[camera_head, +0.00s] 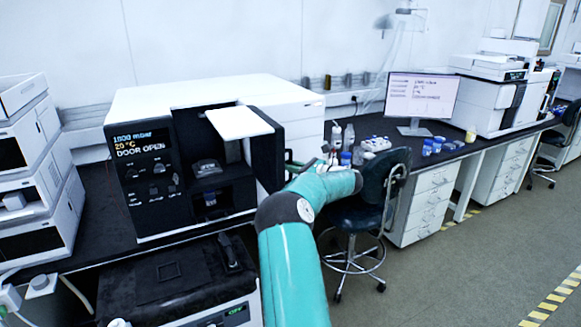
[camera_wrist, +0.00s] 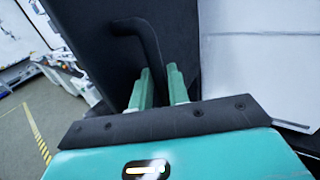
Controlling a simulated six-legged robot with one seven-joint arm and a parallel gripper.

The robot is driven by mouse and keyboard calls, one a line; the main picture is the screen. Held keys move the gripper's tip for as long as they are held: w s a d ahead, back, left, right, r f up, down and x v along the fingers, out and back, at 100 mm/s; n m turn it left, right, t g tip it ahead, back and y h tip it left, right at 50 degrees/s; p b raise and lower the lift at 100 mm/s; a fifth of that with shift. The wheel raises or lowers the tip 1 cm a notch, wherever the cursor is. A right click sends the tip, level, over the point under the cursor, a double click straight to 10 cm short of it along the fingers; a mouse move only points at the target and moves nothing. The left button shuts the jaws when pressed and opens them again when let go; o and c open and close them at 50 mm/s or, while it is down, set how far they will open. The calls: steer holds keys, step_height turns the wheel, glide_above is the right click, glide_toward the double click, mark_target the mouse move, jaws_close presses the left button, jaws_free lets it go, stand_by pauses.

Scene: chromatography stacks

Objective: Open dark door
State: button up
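The dark door (camera_head: 264,152) is on the right side of the black front of a white-topped instrument (camera_head: 215,92). It stands swung outward, and the bay behind it shows. The instrument's display (camera_head: 142,143) reads "DOOR OPEN". In the wrist view the door (camera_wrist: 185,40) fills the middle, with its bent black handle (camera_wrist: 148,40) running down between my green fingers. My gripper (camera_wrist: 160,85) appears shut on the handle, with a finger on each side and little gap. In the head view my gripper (camera_head: 300,163) is at the door's outer side, partly hidden by my teal arm.
A dark chair (camera_head: 375,200) stands close to the right of my arm. Bottles (camera_head: 343,140) and a monitor (camera_head: 421,95) are on the bench behind it. A black-topped unit (camera_head: 175,275) is below the instrument. Floor is free at the right.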

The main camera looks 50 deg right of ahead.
steer(key=v, duration=1.3)
steer(key=shift+s, duration=0.3)
steer(key=shift+s, duration=0.1)
